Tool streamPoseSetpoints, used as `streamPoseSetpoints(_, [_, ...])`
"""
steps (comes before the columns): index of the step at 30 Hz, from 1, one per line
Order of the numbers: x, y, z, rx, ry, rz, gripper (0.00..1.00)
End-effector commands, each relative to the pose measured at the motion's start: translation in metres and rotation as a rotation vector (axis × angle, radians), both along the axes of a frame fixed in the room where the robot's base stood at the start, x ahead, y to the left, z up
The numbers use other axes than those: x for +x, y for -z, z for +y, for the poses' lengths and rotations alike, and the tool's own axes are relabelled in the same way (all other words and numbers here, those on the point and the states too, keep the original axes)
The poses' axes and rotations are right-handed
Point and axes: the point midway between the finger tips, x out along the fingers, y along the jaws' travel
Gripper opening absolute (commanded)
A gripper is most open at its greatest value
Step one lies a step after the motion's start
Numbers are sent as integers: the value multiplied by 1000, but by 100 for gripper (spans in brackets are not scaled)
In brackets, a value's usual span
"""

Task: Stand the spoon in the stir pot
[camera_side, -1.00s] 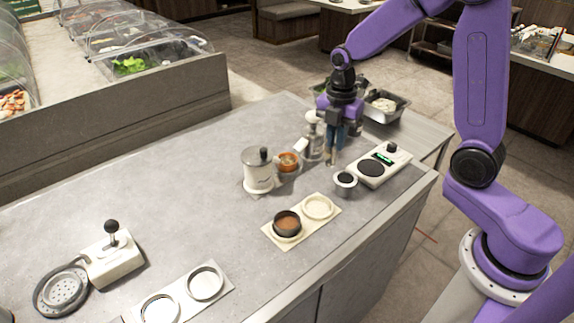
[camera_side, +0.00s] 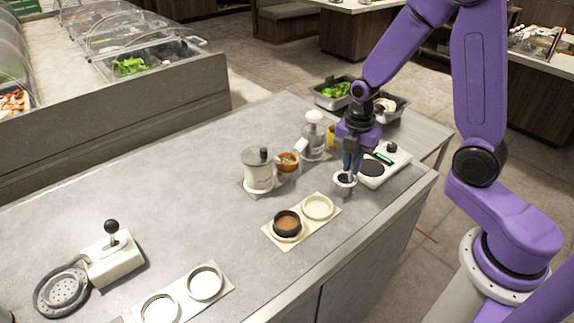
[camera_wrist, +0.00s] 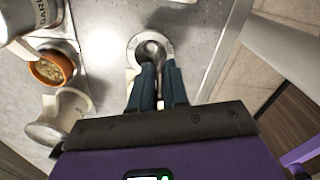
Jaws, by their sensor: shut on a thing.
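The stir pot (camera_side: 341,189) is a small pale cup with a dark opening, near the table's right front. It also shows in the wrist view as a pale ring (camera_wrist: 133,43). My gripper (camera_side: 350,167) is directly over the pot, its fingers pointing down; it also shows in the wrist view (camera_wrist: 155,76). It is shut on the spoon, mostly hidden between the fingers. The spoon's metal end (camera_wrist: 151,49) shows within the ring of the pot's mouth. I cannot tell how deep it reaches or whether it touches the pot.
A white device with a dark round plate (camera_side: 371,169) stands close right of the pot. A two-ring holder (camera_side: 300,224) with a brown-filled cup (camera_side: 287,224) is in front. A pump bottle (camera_side: 314,135), an orange bowl (camera_side: 288,164) and a lidded canister (camera_side: 257,172) stand behind and left.

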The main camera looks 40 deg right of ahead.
Motion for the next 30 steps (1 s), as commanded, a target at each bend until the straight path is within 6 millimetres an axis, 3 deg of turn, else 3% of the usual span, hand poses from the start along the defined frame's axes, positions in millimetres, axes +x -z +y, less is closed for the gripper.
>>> streamPoseSetpoints(30, [0, 13, 0, 0, 0, 1, 0])
